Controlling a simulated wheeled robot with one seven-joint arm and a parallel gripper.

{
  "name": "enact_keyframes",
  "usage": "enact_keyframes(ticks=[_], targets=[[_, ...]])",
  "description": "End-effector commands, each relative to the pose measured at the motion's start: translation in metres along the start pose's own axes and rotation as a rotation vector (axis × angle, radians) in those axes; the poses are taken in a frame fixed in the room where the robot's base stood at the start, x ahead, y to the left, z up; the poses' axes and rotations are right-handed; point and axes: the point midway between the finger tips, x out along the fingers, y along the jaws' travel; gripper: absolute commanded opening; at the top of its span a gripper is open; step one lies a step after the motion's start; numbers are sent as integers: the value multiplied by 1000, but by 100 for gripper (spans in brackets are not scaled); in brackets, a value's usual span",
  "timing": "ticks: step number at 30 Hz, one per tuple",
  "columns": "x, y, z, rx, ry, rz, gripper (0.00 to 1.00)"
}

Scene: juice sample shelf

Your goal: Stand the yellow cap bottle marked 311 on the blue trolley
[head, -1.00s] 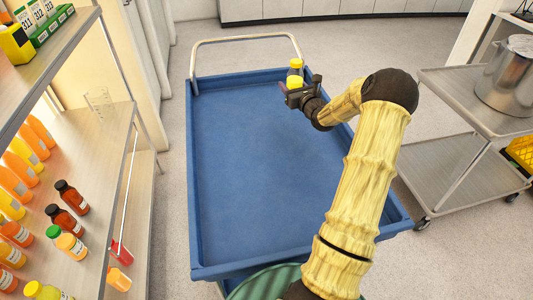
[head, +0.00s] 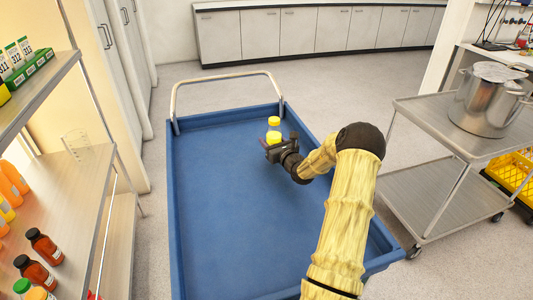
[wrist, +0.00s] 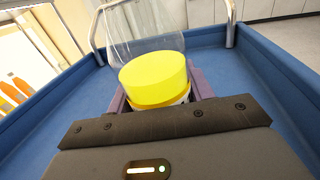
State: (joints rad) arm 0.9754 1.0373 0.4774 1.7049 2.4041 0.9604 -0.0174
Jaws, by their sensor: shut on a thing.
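My gripper (head: 272,147) is shut on a bottle (head: 273,134) with a yellow cap (head: 274,121) and yellow contents. It holds the bottle roughly upright over the far part of the blue trolley (head: 215,190), near the handle end. In the wrist view the bottle (wrist: 155,80) sits between the jaws, with bright yellow below and a clear upper part. Its cap is out of that view. Its number cannot be read, and its base is hidden, so I cannot tell if it touches the trolley bed.
The trolley bed is otherwise clear, with raised rims and a pale handle (head: 222,76) at the far end. A shelf with several juice bottles (head: 42,245) and a beaker (head: 78,143) stands left. A steel cart (head: 430,115) with a pot (head: 489,102) stands right.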

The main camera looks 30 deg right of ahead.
Motion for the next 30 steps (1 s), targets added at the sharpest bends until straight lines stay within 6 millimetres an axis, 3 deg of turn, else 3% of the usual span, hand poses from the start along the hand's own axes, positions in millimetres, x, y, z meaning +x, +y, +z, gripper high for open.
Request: enact_keyframes(ticks=[10,18,29,30], targets=[[1,1,-3,0,-2,2,21],[1,2,-36,0,-2,4,21],[1,2,-40,-1,-2,3,21],[1,2,-40,-1,-1,3,57]])
